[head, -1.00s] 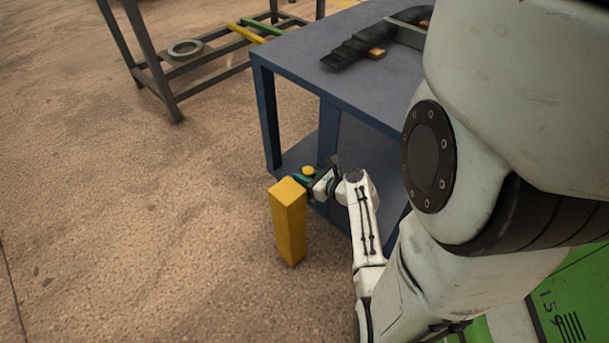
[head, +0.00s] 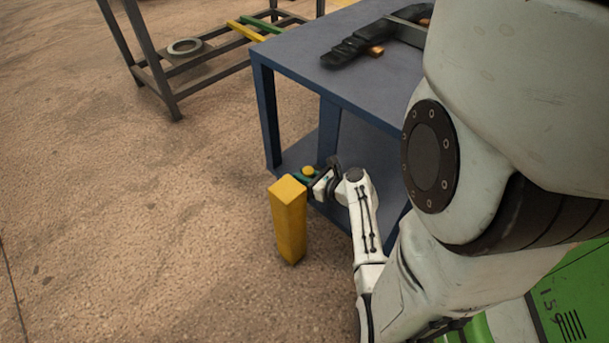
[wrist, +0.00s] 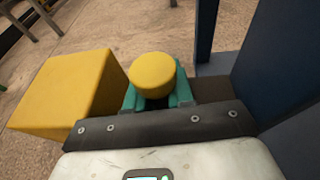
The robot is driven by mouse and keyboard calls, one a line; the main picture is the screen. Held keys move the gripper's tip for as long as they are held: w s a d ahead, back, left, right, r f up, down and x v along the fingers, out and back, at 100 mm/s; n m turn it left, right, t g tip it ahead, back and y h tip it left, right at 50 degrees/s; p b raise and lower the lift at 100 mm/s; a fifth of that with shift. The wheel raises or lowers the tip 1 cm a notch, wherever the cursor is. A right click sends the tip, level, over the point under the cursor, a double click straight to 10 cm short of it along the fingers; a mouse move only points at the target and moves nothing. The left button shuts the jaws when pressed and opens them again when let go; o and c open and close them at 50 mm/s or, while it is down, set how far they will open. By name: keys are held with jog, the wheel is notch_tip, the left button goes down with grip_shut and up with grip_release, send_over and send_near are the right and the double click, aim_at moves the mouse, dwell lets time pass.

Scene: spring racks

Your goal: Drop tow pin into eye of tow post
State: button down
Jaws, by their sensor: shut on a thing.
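My gripper (wrist: 158,98) has teal fingers and is shut on the tow pin (wrist: 152,75), which shows a round yellow head. In the head view, the pin's yellow head (head: 308,171) shows above the fingers, between a yellow post and the blue bench. The pin's shank is hidden in both views. The square yellow post (head: 290,222) stands upright on the floor, just left of my gripper. It also shows in the wrist view (wrist: 62,92), left of the pin with a gap at the head. No eye shows on it, so I cannot tell for sure that it is the tow post.
The blue bench (head: 300,63) stands close beside my gripper, with a leg and lower shelf near it. A black-handled tool (head: 362,45) lies on top. A dark rack (head: 160,80) with a grey ring (head: 185,46) stands behind. The floor at left is clear.

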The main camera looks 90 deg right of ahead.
jog(key=shift+f, duration=0.15)
jog(key=c, duration=0.9)
grip_release()
jog(key=shift+c, duration=0.2)
jog(key=shift+o, duration=0.2)
jog(key=shift+f, duration=0.1)
jog(key=shift+a, duration=0.1)
jog(key=shift+r+p, duration=0.35)
jog(key=shift+r, duration=0.25)
jog(key=b, duration=0.3)
jog(key=shift+f, duration=0.4)
